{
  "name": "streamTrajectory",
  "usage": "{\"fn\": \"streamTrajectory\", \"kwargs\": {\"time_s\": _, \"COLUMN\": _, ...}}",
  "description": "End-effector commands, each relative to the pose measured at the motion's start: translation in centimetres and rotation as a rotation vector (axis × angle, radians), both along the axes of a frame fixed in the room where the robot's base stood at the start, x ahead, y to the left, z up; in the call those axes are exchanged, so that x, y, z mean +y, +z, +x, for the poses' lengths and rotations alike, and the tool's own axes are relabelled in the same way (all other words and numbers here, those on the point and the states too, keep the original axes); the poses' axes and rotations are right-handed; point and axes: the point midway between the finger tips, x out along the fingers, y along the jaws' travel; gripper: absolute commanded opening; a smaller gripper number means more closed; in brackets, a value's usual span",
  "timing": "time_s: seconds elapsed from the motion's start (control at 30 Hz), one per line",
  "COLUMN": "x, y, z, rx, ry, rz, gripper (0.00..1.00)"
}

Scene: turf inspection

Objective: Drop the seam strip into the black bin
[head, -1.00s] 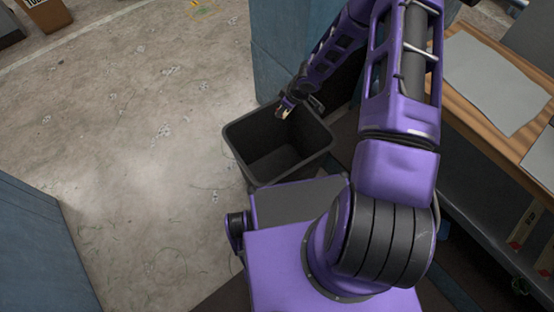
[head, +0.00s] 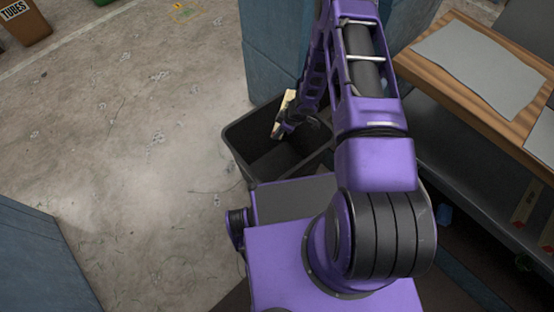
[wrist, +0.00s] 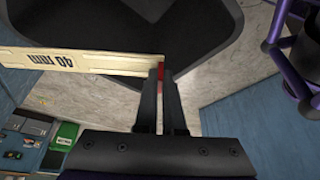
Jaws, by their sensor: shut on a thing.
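The seam strip (head: 284,112) is a thin cream piece in my gripper (head: 283,127) over the black bin (head: 249,132) in the head view. My gripper (wrist: 161,82) is shut on that end. The bin's dark wall (wrist: 120,22) shows behind and above the strip. The bin is open at the top, and my arm hides part of its right side. I cannot tell how high the strip is above the rim.
A blue-grey upright panel (head: 272,55) stands just behind the bin. A wooden bench (head: 440,75) with grey sheets is on the right. Another blue panel (head: 35,255) is at lower left. The floor (head: 120,140) left of the bin is clear. A brown "TUBES" bin (head: 22,25) stands far left.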

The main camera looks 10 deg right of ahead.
Motion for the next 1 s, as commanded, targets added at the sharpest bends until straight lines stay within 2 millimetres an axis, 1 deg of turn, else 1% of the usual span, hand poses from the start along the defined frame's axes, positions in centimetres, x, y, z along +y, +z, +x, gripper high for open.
{"fn": "streamTrajectory", "kwargs": {"time_s": 0.03, "x": 0.0, "y": -0.6, "z": 0.0, "rx": 0.0, "ry": 0.0, "rz": 0.0, "gripper": 0.0}}
{"fn": "streamTrajectory", "kwargs": {"time_s": 0.43, "x": 0.0, "y": -5.1, "z": 0.0, "rx": 0.001, "ry": -0.001, "rz": 0.001, "gripper": 0.0}}
{"fn": "streamTrajectory", "kwargs": {"time_s": 0.57, "x": 0.0, "y": -5.7, "z": 0.0, "rx": 0.0, "ry": -0.001, "rz": 0.0, "gripper": 0.0}}
{"fn": "streamTrajectory", "kwargs": {"time_s": 0.83, "x": 0.0, "y": -5.6, "z": 0.0, "rx": 0.0, "ry": -0.001, "rz": 0.0, "gripper": 0.0}}
{"fn": "streamTrajectory", "kwargs": {"time_s": 0.87, "x": 0.0, "y": -5.6, "z": 0.0, "rx": 0.0, "ry": -0.001, "rz": 0.0, "gripper": 0.11}}
{"fn": "streamTrajectory", "kwargs": {"time_s": 1.0, "x": 0.0, "y": -5.6, "z": 0.0, "rx": 0.0, "ry": -0.001, "rz": 0.0, "gripper": 0.37}}
